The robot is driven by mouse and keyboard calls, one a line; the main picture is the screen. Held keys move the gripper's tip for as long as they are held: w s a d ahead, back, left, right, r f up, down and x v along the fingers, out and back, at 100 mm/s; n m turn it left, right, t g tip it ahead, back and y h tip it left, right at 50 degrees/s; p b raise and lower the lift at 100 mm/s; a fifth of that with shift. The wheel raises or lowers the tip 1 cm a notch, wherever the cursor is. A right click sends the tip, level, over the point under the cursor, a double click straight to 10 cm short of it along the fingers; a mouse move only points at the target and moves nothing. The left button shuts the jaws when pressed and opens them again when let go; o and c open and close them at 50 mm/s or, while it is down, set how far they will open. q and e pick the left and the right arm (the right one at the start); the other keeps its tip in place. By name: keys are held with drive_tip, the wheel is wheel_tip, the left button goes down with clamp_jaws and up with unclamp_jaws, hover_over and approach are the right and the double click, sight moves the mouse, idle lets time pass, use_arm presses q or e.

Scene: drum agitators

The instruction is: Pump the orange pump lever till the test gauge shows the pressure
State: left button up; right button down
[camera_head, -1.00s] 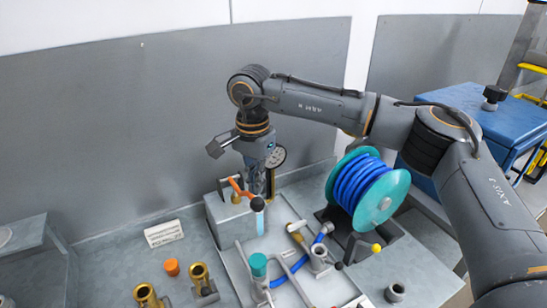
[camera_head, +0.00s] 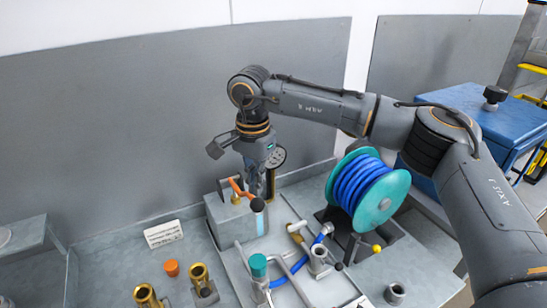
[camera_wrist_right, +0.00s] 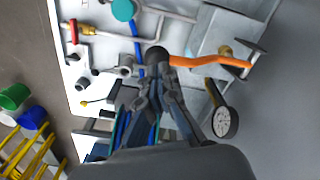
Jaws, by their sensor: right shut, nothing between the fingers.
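The orange pump lever (camera_head: 236,187) sits on a grey block at the back of the bench and ends in a dark knob (camera_head: 258,204). In the right wrist view the lever (camera_wrist_right: 212,62) runs sideways, with its knob (camera_wrist_right: 157,57) just beyond my fingertips. My right gripper (camera_head: 262,190) points down beside the lever's knob end. It is shut with nothing between its fingers (camera_wrist_right: 156,92); I cannot tell whether it touches the knob. The test gauge (camera_head: 278,157) is partly behind my gripper; its round white face (camera_wrist_right: 225,122) shows in the right wrist view, reading too small. My left gripper is out of view.
A teal reel with blue hose (camera_head: 371,194) stands right of the lever. A teal-capped post (camera_head: 258,266), pipes and a yellow-knobbed handle (camera_head: 376,248) are in front. Brass fittings (camera_head: 199,276), an orange cap (camera_head: 171,268) and a white label plate (camera_head: 163,233) lie left. A grey wall closes the back.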

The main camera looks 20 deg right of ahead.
wheel_tip(320, 180, down, 14)
drive_tip(key=s+b, duration=0.1)
drive_tip(key=b, duration=1)
drive_tip(key=r+p, duration=0.3)
drive_tip(key=r, duration=0.1)
drive_tip(key=r+p, duration=0.3)
drive_tip(key=r, duration=0.2)
drive_tip(key=w+r+p, duration=0.1)
drive_tip(key=r+p, duration=0.2)
drive_tip(key=r, duration=0.2)
drive_tip(key=shift+w, duration=0.1)
drive_tip(key=shift+f, duration=0.1)
drive_tip(key=shift+w, duration=0.1)
drive_tip(key=shift+f, duration=0.1)
